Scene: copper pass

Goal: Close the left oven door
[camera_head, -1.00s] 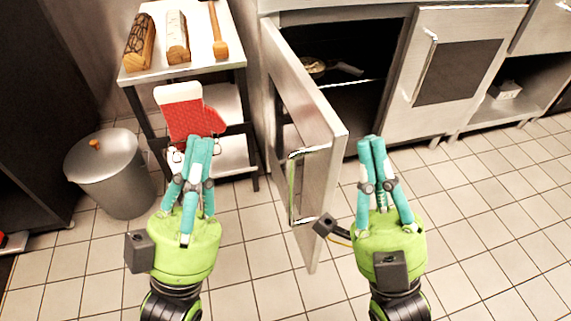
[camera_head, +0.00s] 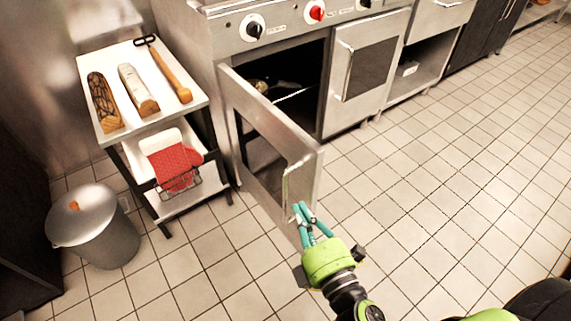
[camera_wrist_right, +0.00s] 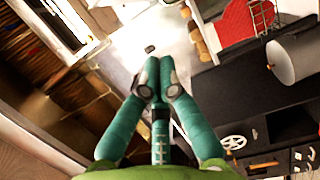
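The left oven door (camera_head: 304,173) stands wide open in the head view, swung out from the dark oven opening (camera_head: 300,78). It has a vertical metal handle (camera_head: 287,186) near its outer edge. My right gripper (camera_head: 301,206) is at the lower outer part of the door, with its teal fingers overlapping the door beside the handle's lower end. I cannot tell whether they touch it. In the right wrist view the fingertips (camera_wrist_right: 156,66) are together, with nothing seen between them. My left gripper is out of view.
A cart (camera_head: 195,107) with loaves and a wooden-handled tool stands left of the oven, a red mitt (camera_head: 174,165) on its lower level. A lidded metal bin (camera_head: 98,240) is at the far left. A second oven door (camera_head: 365,70) is closed. The tiled floor at right is clear.

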